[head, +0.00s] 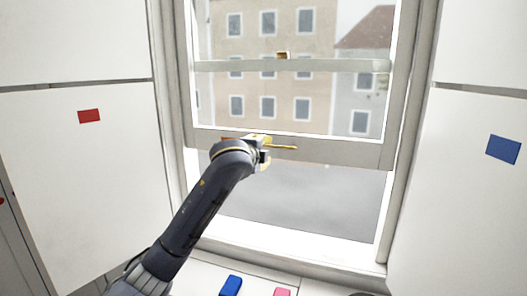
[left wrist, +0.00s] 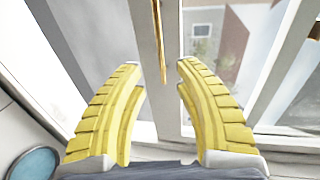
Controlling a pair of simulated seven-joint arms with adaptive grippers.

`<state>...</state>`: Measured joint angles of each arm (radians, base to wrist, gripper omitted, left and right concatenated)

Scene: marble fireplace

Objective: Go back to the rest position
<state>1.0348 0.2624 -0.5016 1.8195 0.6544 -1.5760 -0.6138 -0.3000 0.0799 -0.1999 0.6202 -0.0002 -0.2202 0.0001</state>
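My left gripper (head: 266,152) is at the bottom rail of the raised window sash (head: 345,152). In the left wrist view its two yellow ribbed fingers (left wrist: 158,70) stand apart, with no object clamped between them. The white rail (left wrist: 172,95) shows in the gap between the fingers, with a thin gold handle (left wrist: 160,40) on it beyond the fingertips. The same handle (head: 284,147) shows beside the gripper in the head view. I cannot tell whether the fingers touch the rail. My right gripper is not in view.
The window has an open gap under the sash rail. White panels flank it, with a red patch (head: 89,116) left and a blue patch (head: 503,149) right. A blue object (head: 231,285) and a pink object (head: 281,292) lie at the bottom. A round blue thing (left wrist: 34,163) shows lower left in the wrist view.

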